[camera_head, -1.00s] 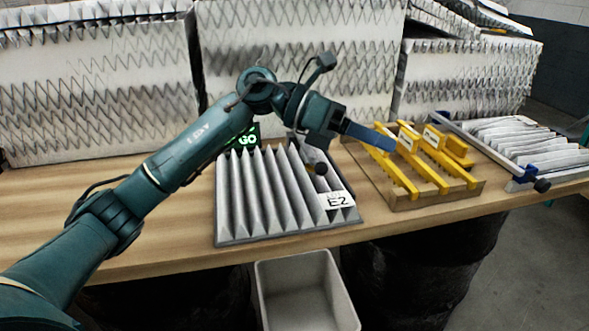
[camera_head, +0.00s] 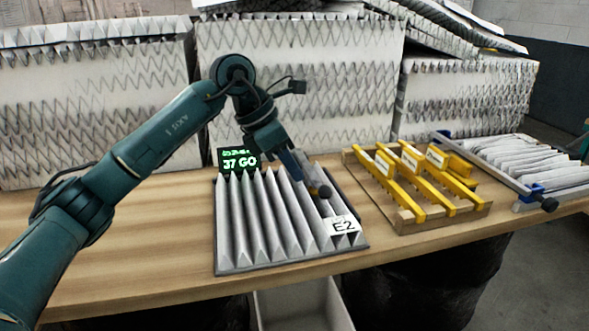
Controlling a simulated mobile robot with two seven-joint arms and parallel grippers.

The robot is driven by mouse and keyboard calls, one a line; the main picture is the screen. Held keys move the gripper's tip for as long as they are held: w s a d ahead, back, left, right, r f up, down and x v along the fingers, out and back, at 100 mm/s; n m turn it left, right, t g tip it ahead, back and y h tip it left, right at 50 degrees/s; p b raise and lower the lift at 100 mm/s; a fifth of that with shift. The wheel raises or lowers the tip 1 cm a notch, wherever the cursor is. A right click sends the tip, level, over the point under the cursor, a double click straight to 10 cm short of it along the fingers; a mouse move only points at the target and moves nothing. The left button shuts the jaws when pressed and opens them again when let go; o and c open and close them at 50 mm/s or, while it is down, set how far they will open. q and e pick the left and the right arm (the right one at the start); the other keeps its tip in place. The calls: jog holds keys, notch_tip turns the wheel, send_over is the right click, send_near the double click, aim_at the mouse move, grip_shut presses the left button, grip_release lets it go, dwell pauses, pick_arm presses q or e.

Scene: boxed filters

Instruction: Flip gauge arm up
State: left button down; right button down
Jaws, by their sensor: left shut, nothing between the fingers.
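A pleated grey filter (camera_head: 245,225) lies on the bench, with a white tag marked E2 (camera_head: 343,226) at its right front corner. A small black display (camera_head: 239,161) behind it shows green text, 37 GO. A short dark piece with a round knob (camera_head: 325,191), perhaps the gauge arm's end, sits over the filter's right part; the rest is hard to make out. My left gripper (camera_head: 301,180) points down over the back right of the filter, beside this knob. Its blue fingers are shut and empty. I cannot tell whether they touch the gauge arm. My right gripper is not in view.
Yellow toothed bars with white labels rest on a wooden rack (camera_head: 408,222) to the right. Farther right, a blue-ended clamp bar (camera_head: 500,174) lies by a pleated stack (camera_head: 530,155). Large filter stacks (camera_head: 300,80) wall off the back. The bench front left (camera_head: 150,250) is clear.

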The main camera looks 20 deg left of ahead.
aim_at(319, 208)
pick_arm(q)
jog(key=x, duration=0.7)
jog(key=shift+w+d+f, duration=0.1)
jog(key=shift+d+f, duration=0.05)
jog(key=shift+f, duration=0.1)
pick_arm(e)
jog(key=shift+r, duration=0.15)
